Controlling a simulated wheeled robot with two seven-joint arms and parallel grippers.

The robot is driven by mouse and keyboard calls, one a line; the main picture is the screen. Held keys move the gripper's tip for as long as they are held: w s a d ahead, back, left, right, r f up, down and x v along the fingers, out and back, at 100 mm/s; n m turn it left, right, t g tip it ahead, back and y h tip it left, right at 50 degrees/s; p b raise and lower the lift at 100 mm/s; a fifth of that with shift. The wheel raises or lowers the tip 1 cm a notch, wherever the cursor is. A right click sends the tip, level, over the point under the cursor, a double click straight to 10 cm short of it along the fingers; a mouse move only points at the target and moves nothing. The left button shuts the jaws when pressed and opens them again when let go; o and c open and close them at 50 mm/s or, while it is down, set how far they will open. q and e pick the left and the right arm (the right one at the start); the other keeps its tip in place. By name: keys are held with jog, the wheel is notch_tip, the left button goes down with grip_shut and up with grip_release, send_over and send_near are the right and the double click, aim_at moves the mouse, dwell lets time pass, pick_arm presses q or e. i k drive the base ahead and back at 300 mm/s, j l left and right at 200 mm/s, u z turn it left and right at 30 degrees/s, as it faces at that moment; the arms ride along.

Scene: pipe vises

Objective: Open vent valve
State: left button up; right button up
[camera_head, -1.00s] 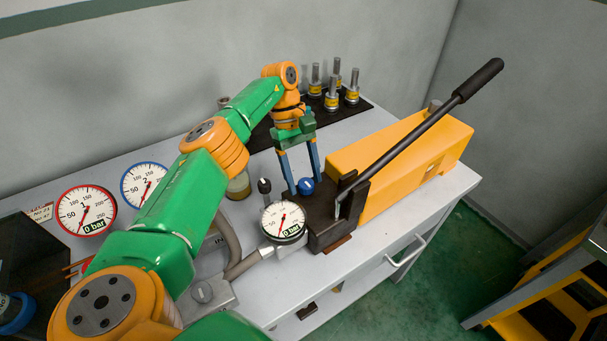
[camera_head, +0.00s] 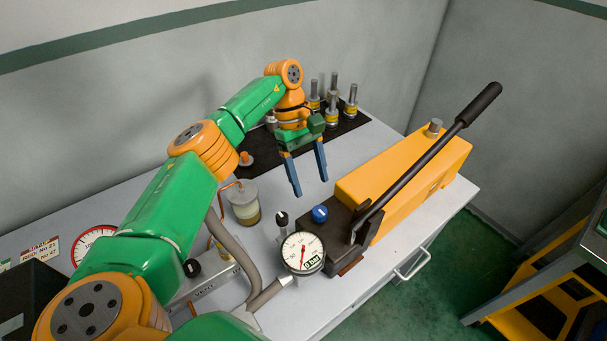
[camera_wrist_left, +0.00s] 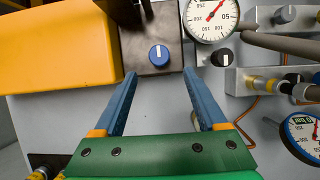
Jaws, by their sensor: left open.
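My left gripper (camera_head: 310,186) is open and empty, above the table just behind the pump's blue knob (camera_head: 320,213). In the left wrist view the blue knob (camera_wrist_left: 159,55) lies just beyond the gap between the open fingertips (camera_wrist_left: 159,74), with its white mark running up and down. A black knob (camera_head: 281,217) stands beside the round dial gauge (camera_head: 302,252). A manifold block lettered VENT (camera_head: 205,292) carries another black knob (camera_head: 192,267), partly beside my arm. My right gripper is out of view.
The yellow pump body (camera_head: 405,185) with its long black lever (camera_head: 430,160) stands to the right. Several metal fittings (camera_head: 333,105) stand on a black mat at the back.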

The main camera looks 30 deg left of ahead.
aim_at(192, 267)
jog(key=k+l, duration=0.5)
jog(key=k, duration=0.15)
jog(key=k+l, duration=0.55)
jog(key=k, duration=0.15)
